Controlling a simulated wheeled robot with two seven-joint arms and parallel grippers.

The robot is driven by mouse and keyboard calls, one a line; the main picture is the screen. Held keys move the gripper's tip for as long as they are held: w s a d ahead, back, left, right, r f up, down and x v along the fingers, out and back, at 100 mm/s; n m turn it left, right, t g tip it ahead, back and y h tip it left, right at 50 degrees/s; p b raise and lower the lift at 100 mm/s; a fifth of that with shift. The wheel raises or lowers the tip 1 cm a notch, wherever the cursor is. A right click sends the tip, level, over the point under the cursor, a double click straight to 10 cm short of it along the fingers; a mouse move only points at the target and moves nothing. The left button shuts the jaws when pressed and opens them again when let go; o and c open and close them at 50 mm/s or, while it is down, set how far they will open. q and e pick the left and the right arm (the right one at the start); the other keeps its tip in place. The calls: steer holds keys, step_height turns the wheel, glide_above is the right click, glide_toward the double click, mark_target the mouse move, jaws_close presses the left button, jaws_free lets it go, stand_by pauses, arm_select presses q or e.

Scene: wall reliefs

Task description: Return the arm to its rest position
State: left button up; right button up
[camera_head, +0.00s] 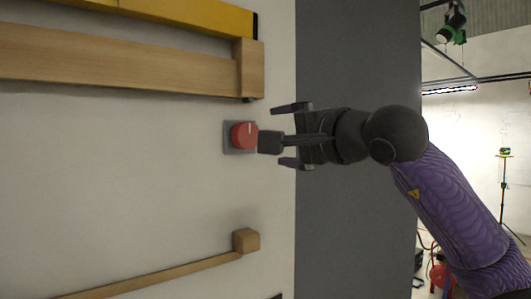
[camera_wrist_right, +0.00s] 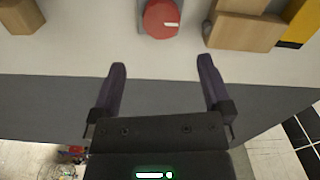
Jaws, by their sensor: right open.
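A round red knob (camera_head: 244,135) with a pale mark sits on a grey square plate on the white wall. It also shows in the right wrist view (camera_wrist_right: 161,18), at the top, beyond the fingertips. My right gripper (camera_head: 276,136) comes in from the right and points at the wall beside the knob. Its two fingers are spread apart with nothing between them, as the right wrist view (camera_wrist_right: 161,64) also shows. The fingers look clear of the knob. My left gripper is in neither view.
A wooden beam (camera_head: 120,62) and a yellow beam (camera_head: 185,12) stick out above the knob. A thin wooden rail (camera_head: 150,279) with an end block (camera_head: 246,240) is below. A dark grey panel edge (camera_head: 350,225) lies behind my arm; an open room with lights is at right.

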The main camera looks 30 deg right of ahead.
steer(key=shift+s, duration=0.2)
